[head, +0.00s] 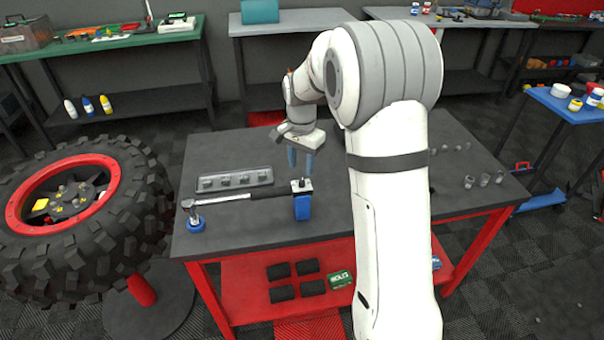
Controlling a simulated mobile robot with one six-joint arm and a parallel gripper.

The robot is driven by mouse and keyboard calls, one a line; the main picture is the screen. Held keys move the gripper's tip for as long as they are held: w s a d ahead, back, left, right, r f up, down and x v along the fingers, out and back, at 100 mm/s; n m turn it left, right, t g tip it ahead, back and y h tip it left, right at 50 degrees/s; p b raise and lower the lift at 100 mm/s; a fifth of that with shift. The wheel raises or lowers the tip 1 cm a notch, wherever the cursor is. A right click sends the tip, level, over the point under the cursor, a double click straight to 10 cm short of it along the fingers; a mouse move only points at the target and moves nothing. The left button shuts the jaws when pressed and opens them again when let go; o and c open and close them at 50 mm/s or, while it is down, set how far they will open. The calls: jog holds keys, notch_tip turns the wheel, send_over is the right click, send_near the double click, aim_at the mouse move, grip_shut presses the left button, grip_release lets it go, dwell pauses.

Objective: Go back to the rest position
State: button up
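My gripper (301,160) is above the dark table top (250,152), with two blue fingers pointing down. The fingers look parted, with nothing visible between them. Just below and in front of it is a blue block-like stand (302,208) with a dark and silver piece (301,185) on top. A long wrench-like tool (245,197) lies across to this stand from a round blue support (195,222) at the left. My white arm covers the middle and part of the right of the table.
A tray of several sockets (235,180) lies behind the tool. Small metal cups (484,180) stand at the table's right. A large tyre with a red rim (65,195) is close on the left. A blue side table (570,108) is at the right. Back benches hold tools.

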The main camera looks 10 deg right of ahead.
jog(key=shift+r, duration=0.95)
jog(key=s+d+r+n+t, duration=0.15)
jog(key=s+r+n, duration=0.45)
jog(key=s, duration=0.8)
jog(key=s+n+t, duration=0.1)
jog(key=s+n, duration=0.2)
jog(key=s, duration=1.1)
jog(key=shift+s+d, duration=0.3)
jog(key=shift+d, duration=0.15)
jog(key=shift+r, duration=0.1)
jog(key=shift+c, duration=0.3)
